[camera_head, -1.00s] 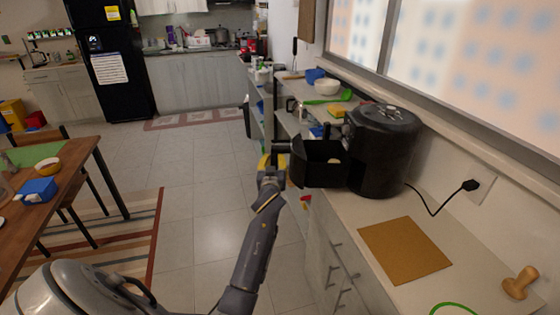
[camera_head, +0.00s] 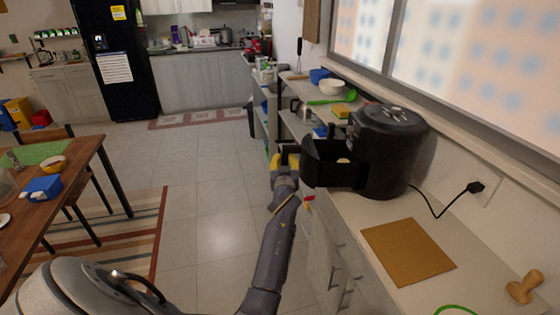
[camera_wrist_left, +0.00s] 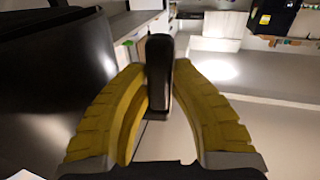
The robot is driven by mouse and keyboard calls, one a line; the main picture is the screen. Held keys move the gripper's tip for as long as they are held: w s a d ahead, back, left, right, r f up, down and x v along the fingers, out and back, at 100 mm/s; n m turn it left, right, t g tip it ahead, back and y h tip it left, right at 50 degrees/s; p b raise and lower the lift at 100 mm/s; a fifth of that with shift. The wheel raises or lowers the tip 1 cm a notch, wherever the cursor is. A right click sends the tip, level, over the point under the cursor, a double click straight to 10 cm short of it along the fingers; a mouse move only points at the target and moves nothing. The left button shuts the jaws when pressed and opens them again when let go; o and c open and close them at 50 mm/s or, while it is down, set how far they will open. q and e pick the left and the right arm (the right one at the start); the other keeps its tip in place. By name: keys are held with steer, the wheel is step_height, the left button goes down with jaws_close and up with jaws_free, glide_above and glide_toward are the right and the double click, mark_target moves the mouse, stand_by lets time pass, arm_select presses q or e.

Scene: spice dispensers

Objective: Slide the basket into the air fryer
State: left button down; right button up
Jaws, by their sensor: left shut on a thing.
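The black air fryer (camera_head: 392,150) stands on the counter by the window wall. Its black basket (camera_head: 326,176) sticks out of the fryer's left side, partly inside it, with a small pale item (camera_head: 343,161) visible in it. My left gripper (camera_head: 284,162), with yellow fingers, is at the basket's outer left end. In the left wrist view its fingers (camera_wrist_left: 158,90) are shut on the dark basket handle (camera_wrist_left: 158,62), one on each side. The basket's dark wall (camera_wrist_left: 55,85) fills the left of that view. My right gripper is not in view.
A brown mat (camera_head: 408,251) lies on the counter in front of the fryer. A black cord (camera_head: 440,212) runs from the fryer to a wall outlet. A wooden tool (camera_head: 524,288) stands at the right. A sponge (camera_head: 341,111) and bowls (camera_head: 332,87) sit behind the fryer.

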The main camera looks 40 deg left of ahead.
arm_select(q)
steer(key=shift+w+d, duration=0.65)
steer(key=shift+d, duration=0.15)
steer(key=shift+w+d, duration=0.1)
steer(key=shift+f, duration=0.75)
steer(key=shift+f+n, duration=0.25)
steer(key=shift+n, duration=0.05)
steer(key=shift+f, duration=0.1)
stand_by(0.7)
steer(key=shift+f, duration=0.8)
stand_by(1.0)
steer(key=shift+w+d+f, duration=0.1)
steer(key=shift+w+d, duration=0.4)
steer(key=shift+d, duration=0.15)
steer(key=shift+w+d+f, duration=0.1)
steer(key=shift+w+d, duration=0.35)
steer(key=shift+d, duration=0.2)
stand_by(0.3)
